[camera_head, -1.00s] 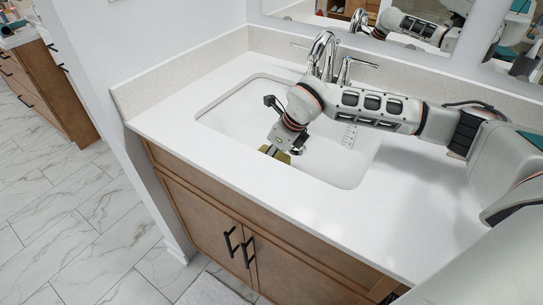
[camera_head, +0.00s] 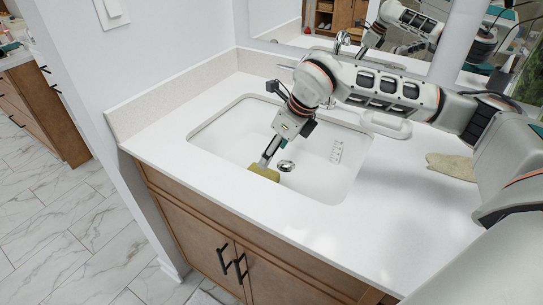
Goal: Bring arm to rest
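My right arm comes in from the right over the counter. Its gripper (camera_head: 265,160) points down into the white sink basin (camera_head: 225,140), near the front rim. An olive-yellow block, like a sponge (camera_head: 264,174), is at the fingertips, low in the basin. The fingers overlap from this side, so I cannot tell whether they grip the block or only touch it. My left gripper is not in view.
The drain (camera_head: 286,166) is just right of the block. The arm hides most of the faucet. A beige flat item (camera_head: 452,165) lies on the white counter (camera_head: 400,215) at right. A mirror (camera_head: 300,25) stands behind. The front counter is clear.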

